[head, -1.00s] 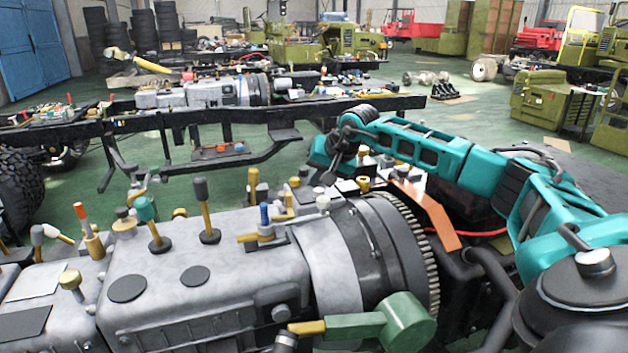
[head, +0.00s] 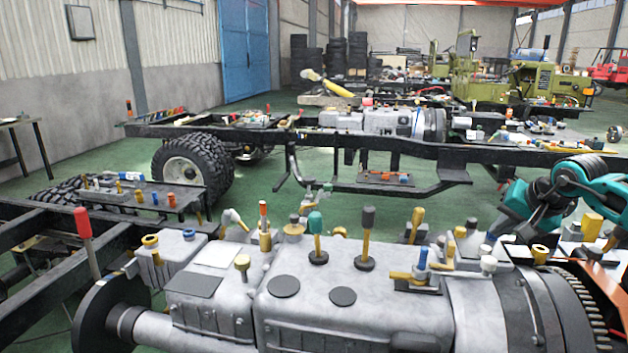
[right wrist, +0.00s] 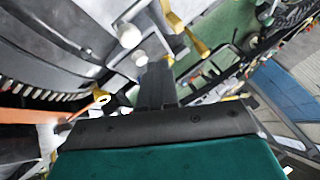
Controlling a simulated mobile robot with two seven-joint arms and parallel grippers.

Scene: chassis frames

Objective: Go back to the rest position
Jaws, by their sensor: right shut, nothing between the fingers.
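My right gripper (head: 499,228) hangs at the right of the head view, close above the far side of the grey engine and gearbox block (head: 330,270). Its arm is teal with dark joints and comes in from the right edge. In the right wrist view the dark fingers (right wrist: 156,85) are together and hold nothing. Beyond them are blurred parts of the engine, with white and yellow knobs. My left gripper is not in the head view.
The toothed flywheel ring (head: 572,310) and an orange part lie beneath my right arm. Upright levers (head: 366,235) and a red-topped rod (head: 85,235) stick up around the block. A second chassis frame (head: 300,140) stands behind, with green floor (head: 270,190) between.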

